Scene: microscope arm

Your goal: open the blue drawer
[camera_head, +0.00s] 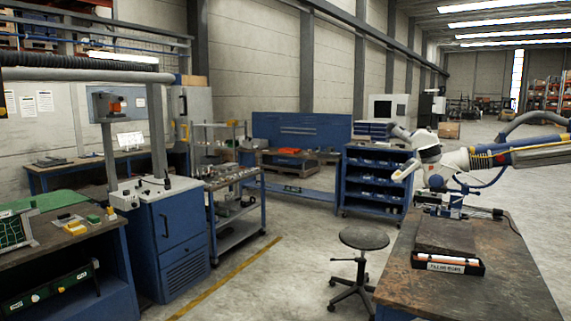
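Several blue furnishings are in view, and I cannot tell for sure which holds the blue drawer. A small blue drawer unit (374,129) sits on top of a blue shelf rack in the middle distance; its fronts look closed. Neither of my grippers can be made out in this view.
A jointed white arm (475,160) reaches in from the right above a worn worktable (512,269). A black stool (363,239) stands before the table. A workbench (70,243) fills the lower left. The floor between cabinet and stool is clear.

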